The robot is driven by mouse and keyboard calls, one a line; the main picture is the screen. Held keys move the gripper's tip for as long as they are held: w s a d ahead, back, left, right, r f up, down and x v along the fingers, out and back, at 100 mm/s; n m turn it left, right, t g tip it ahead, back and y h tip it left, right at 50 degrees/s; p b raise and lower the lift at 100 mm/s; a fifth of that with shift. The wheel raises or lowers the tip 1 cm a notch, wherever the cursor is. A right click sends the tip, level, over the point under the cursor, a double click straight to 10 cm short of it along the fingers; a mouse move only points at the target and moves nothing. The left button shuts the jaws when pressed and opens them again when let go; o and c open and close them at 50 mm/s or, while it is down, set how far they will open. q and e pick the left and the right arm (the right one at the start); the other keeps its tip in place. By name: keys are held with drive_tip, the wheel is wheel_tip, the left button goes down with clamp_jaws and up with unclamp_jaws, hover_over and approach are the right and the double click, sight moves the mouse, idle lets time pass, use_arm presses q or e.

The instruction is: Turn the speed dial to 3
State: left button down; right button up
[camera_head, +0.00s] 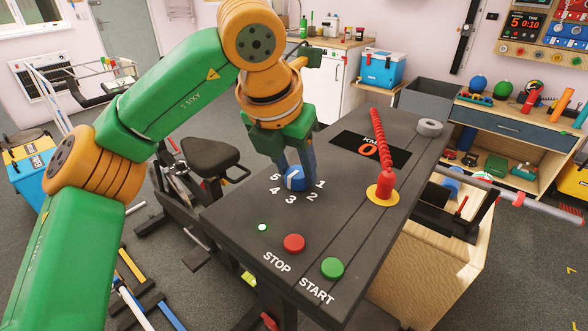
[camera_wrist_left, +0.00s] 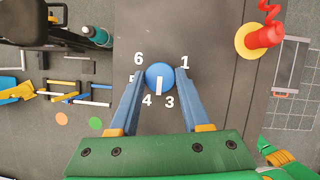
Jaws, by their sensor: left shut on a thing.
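The speed dial (camera_head: 297,183) is a round blue knob with a white pointer line, on the dark console top (camera_head: 240,212). It also shows in the left wrist view (camera_wrist_left: 160,70), with printed numbers around it. There the pointer aims down, between 4 and 3. Numbers 6, 1, 4 and 3 are readable; 5 is partly covered and 2 is hidden by a finger. My left gripper (camera_head: 297,171) reaches down from above, its blue fingers shut on the dial, one on each side. My right gripper is in neither view.
A red STOP button (camera_head: 294,243), a green START button (camera_head: 332,267) and a small lit green lamp (camera_head: 262,227) sit at the console's front. A red coiled cord (camera_head: 380,140) rises from a yellow disc beyond the dial. A grey tape roll (camera_head: 429,127) lies at the far corner.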

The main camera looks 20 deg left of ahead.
sight(296, 198)
use_arm(q)
drive_tip(key=n+y, duration=0.1)
drive_tip(key=n, duration=0.3)
drive_tip(key=shift+d+n+y, duration=0.15)
drive_tip(key=shift+n+y, duration=0.15)
drive_tip(key=shift+y, duration=0.1)
idle(0.4)
drive_tip(key=shift+c, duration=1.8)
unclamp_jaws()
drive_tip(key=p+v, duration=0.1)
drive_tip(key=v, duration=0.6)
drive_tip(key=shift+w, duration=0.1)
